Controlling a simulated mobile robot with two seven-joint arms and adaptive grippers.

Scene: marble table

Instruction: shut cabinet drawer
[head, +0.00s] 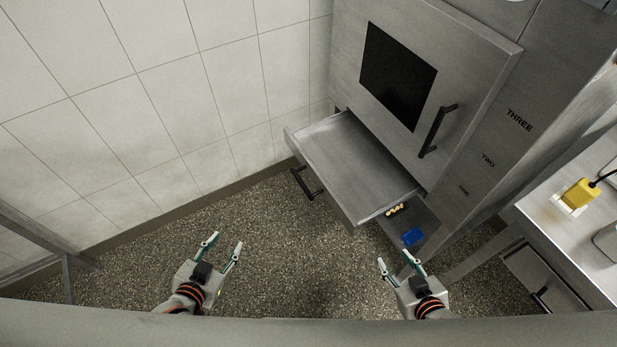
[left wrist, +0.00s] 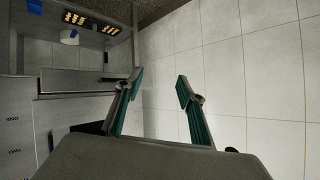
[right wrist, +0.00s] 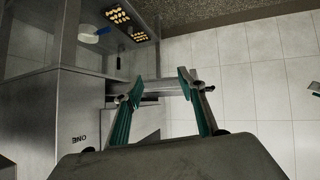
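The grey metal cabinet (head: 480,130) stands at the upper right of the head view. Its drawer (head: 355,155) is pulled well out toward the left, and its visible tray looks empty. A black bar handle (head: 306,184) is on the drawer's outer front. My left gripper (head: 226,241) is open and empty, below and left of the drawer and apart from it. My right gripper (head: 394,257) is open and empty, nearer me than the drawer. The drawer appears beyond the fingers in the right wrist view (right wrist: 160,87); no contact is clear.
Above the drawer, a cabinet door with a dark window and black handle (head: 437,131) looks shut. Below it, an open space holds a blue item (head: 412,237) and small yellowish items (head: 395,209). A metal table (head: 570,235) stands at right. Floor left of the drawer is clear.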

